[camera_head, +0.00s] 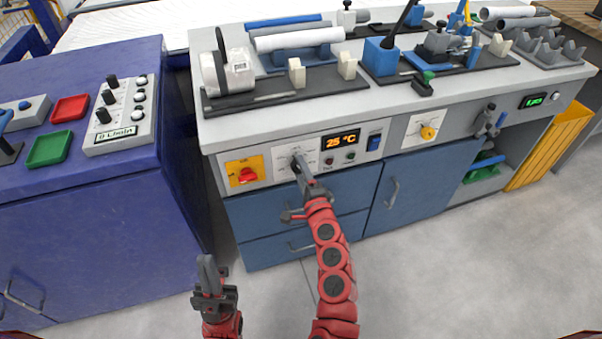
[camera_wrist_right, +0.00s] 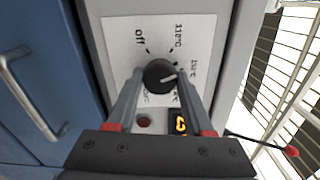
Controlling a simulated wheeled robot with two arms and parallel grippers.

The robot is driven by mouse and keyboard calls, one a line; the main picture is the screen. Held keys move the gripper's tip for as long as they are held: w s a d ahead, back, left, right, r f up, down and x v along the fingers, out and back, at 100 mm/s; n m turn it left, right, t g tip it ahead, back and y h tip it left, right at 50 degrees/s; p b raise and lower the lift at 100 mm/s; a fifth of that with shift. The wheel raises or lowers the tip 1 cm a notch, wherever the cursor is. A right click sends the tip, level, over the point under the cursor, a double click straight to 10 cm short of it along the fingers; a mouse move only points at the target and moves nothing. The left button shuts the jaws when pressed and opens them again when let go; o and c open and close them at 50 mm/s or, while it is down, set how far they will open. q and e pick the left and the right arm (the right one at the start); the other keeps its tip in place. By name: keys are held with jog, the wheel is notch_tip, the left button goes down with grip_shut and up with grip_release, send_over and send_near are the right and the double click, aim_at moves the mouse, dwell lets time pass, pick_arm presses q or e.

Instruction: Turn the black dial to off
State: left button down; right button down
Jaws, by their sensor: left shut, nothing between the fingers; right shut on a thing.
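The black dial (camera_wrist_right: 160,76) sits on a white plate (camera_wrist_right: 118,32) printed with "off" and several temperature marks. In the right wrist view its white pointer line points away from the "off" mark, toward the lower right side of the dial. My right gripper (camera_wrist_right: 157,80) has its two fingers on either side of the dial, shut on it. In the head view my right gripper (camera_head: 299,163) reaches the cabinet's front panel and mostly hides the dial. My left gripper (camera_head: 209,275) is shut and empty, low in front of the cabinet.
An orange display (camera_head: 341,141) reads 25 °C right of the dial. A red switch on a yellow plate (camera_head: 243,172) lies to its left. Drawer handles (camera_head: 301,246) stick out below. A blue cabinet with a control box (camera_head: 122,113) stands left. The floor in front is clear.

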jog(key=n+b, duration=0.1)
jog(key=n, duration=0.4)
jog(key=shift+a+f+n, duration=0.1)
jog(key=shift+n, duration=0.2)
jog(key=n, duration=0.4)
jog(key=shift+n+b, duration=0.3)
jog(key=shift+b, duration=0.1)
jog(key=n, duration=0.4)
jog(key=shift+n, duration=0.3)
jog(key=shift+n+p, duration=0.4)
jog(key=shift+n, duration=1.8)
jog(key=shift+c, duration=1.5)
grip_release()
jog(key=shift+s, duration=0.15)
